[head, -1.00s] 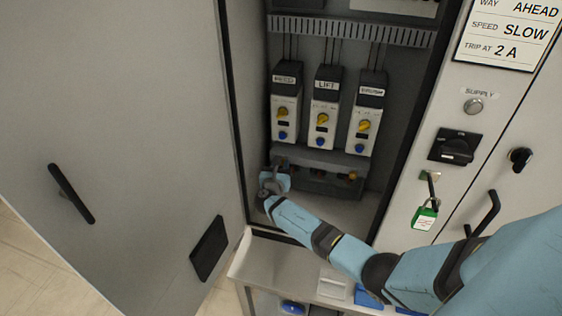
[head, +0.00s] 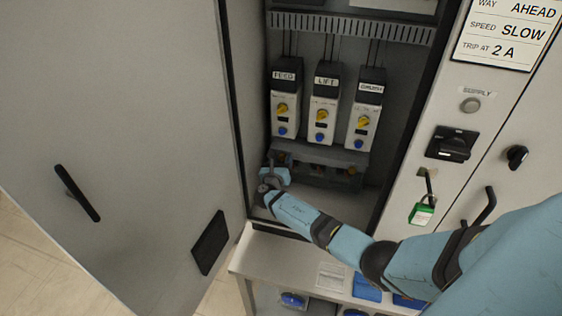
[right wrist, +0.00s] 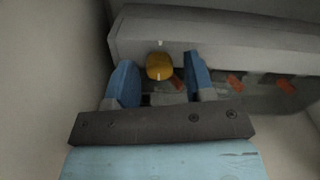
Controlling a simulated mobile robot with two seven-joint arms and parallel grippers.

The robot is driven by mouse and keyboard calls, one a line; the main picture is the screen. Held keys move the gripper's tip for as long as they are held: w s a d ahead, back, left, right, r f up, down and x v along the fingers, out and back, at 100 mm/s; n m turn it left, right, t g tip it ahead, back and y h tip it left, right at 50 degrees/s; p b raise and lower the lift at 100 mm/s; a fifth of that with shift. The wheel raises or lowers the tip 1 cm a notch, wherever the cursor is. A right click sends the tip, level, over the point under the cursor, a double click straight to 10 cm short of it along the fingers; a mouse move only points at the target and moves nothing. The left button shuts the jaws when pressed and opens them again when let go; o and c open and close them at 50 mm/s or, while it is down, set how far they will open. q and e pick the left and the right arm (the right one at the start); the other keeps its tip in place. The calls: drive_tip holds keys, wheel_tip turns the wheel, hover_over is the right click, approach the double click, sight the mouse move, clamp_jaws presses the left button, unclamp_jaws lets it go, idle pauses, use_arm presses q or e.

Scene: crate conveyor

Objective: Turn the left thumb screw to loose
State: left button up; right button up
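The left thumb screw is a yellow-orange knob (right wrist: 160,66) at the left end of the grey terminal block (right wrist: 215,45), in the right wrist view. A small white mark shows on the block just above it and a pale line on its lower part. My right gripper (right wrist: 161,82) has one blue finger on each side of the knob, with a gap visible on both sides, so it is open around it. My left gripper is not in view.
Three breaker units (head: 321,112) with yellow knobs and blue buttons stand above the block. Another yellow screw (head: 352,171) shows at the block's right end. The cabinet's left wall is close beside my gripper. The open door (head: 130,110) stands at left; a green padlock (head: 421,214) hangs at right.

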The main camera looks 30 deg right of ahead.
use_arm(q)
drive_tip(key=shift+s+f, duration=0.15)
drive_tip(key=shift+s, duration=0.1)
use_arm(e)
drive_tip(key=shift+s+a+f, duration=0.1)
drive_tip(key=shift+s+a, duration=0.25)
drive_tip(key=shift+a, duration=0.05)
use_arm(q)
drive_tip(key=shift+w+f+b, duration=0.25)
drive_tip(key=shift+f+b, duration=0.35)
drive_tip(key=shift+b, duration=0.4)
use_arm(e)
drive_tip(key=v, duration=1.2)
drive_tip(key=shift+s+a, duration=0.25)
drive_tip(key=shift+s, duration=0.05)
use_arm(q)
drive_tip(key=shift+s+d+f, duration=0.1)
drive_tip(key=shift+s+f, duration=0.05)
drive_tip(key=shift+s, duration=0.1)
